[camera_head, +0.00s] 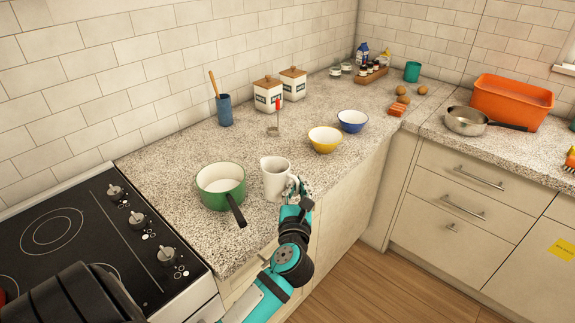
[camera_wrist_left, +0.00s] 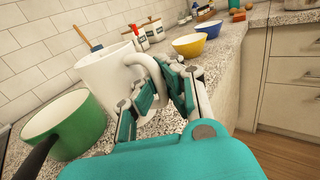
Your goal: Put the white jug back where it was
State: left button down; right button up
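The white jug (camera_head: 274,179) is upright at the front of the speckled counter (camera_head: 165,195), just right of the green pot. Its spout points left and its handle is on the right. My left gripper (camera_head: 297,187) is at the handle. In the left wrist view, the jug (camera_wrist_left: 106,88) stands large, and the fingers of my gripper (camera_wrist_left: 161,92) are closed around its handle, one on each side. I cannot tell whether the jug's base touches the counter. My right gripper is not in view.
The green pot (camera_head: 221,183) sits close left of the jug, its dark handle toward the front edge. A yellow bowl (camera_head: 324,139) and blue bowl (camera_head: 352,121) stand behind right. White canisters (camera_head: 268,94) and a blue utensil holder (camera_head: 224,110) are near the wall. The stove (camera_head: 90,235) is left.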

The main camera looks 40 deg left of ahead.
pick_arm(q)
jog(key=shift+m+t+h, duration=0.4)
jog(key=shift+h, duration=0.1)
jog(key=x, duration=0.4)
jog(key=p+x, duration=0.1)
jog(key=x, duration=0.9)
jog(key=shift+w+f, duration=0.15)
jog(key=shift+f, duration=0.1)
jog(key=shift+w+f, duration=0.15)
jog(key=shift+f, duration=1.6)
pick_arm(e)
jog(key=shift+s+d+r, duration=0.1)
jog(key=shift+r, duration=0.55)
